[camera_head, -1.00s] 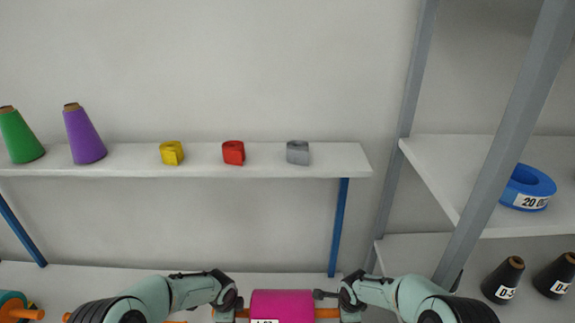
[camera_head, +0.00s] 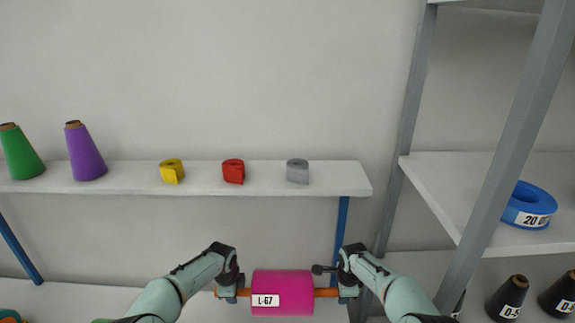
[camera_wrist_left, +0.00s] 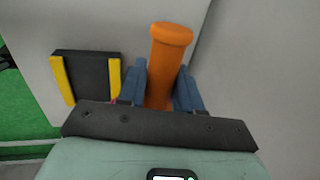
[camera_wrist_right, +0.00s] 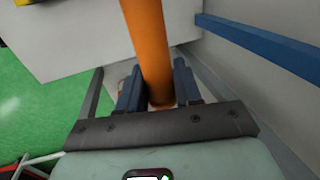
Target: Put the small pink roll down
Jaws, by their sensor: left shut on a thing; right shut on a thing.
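The pink roll (camera_head: 282,292) with a white label reading L-67 is in the lower middle of the head view, on an orange bar that sticks out at both ends. My left gripper (camera_head: 230,293) is shut on the bar's left end. In the left wrist view the orange end (camera_wrist_left: 168,65) stands between the fingers. My right gripper (camera_head: 346,291) is shut on the bar's right end. The orange bar (camera_wrist_right: 148,50) also runs between the fingers in the right wrist view. The roll is held level between both grippers, in front of the lower white surface. Whether it touches that surface cannot be told.
A white shelf (camera_head: 120,190) above holds green and purple cones and yellow, red and grey small rolls. A grey rack post (camera_head: 500,150) stands at the right, with a blue ring (camera_head: 528,205) and black cones. A black block with yellow sides (camera_wrist_left: 88,78) shows in the left wrist view.

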